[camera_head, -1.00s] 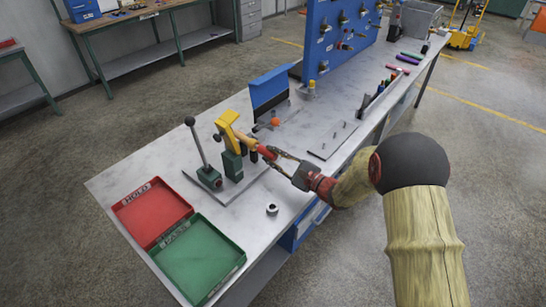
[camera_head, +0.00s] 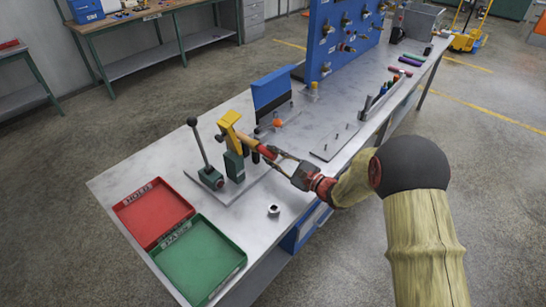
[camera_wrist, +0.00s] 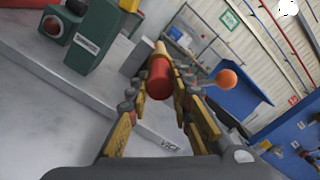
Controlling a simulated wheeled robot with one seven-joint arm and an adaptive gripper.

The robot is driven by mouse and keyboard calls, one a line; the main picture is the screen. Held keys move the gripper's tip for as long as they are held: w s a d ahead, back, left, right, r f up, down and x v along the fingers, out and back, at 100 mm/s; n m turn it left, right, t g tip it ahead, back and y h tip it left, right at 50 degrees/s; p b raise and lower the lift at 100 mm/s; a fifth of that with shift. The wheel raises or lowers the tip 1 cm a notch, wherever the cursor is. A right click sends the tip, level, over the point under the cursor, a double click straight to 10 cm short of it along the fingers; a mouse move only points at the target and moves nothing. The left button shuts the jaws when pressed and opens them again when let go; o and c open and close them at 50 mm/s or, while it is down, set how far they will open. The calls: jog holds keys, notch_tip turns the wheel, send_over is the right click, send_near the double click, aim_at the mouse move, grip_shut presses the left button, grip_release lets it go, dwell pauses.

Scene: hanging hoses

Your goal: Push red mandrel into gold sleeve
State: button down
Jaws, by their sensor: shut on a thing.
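The red mandrel (camera_head: 263,151) shows in the head view as a short red cylinder, in line with a tan-gold bar, which I take as the gold sleeve (camera_head: 244,139). The sleeve reaches to the yellow vice head (camera_head: 230,121) above a green block. My gripper (camera_head: 268,156) is shut on the red mandrel from the right. In the wrist view the mandrel's round red end (camera_wrist: 159,80) faces me between the fingers of my gripper (camera_wrist: 157,95), and the gold sleeve (camera_wrist: 161,48) shows beyond it. How far the mandrel sits inside the sleeve cannot be told.
A lever with a dark knob (camera_head: 193,122) stands left of the vice. Red (camera_head: 153,213) and green (camera_head: 200,257) trays lie at the near left. A small ring-like part (camera_head: 273,210) lies on the bench. A blue panel (camera_head: 271,88) stands behind.

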jog(key=shift+w+a+r, duration=0.1)
jog(key=shift+w+a, duration=0.05)
jog(key=shift+a, duration=0.05)
dwell(0.3)
jog(key=c, duration=1.5)
grip_release()
jog(key=shift+a, duration=0.1)
jog(key=v, duration=1.2)
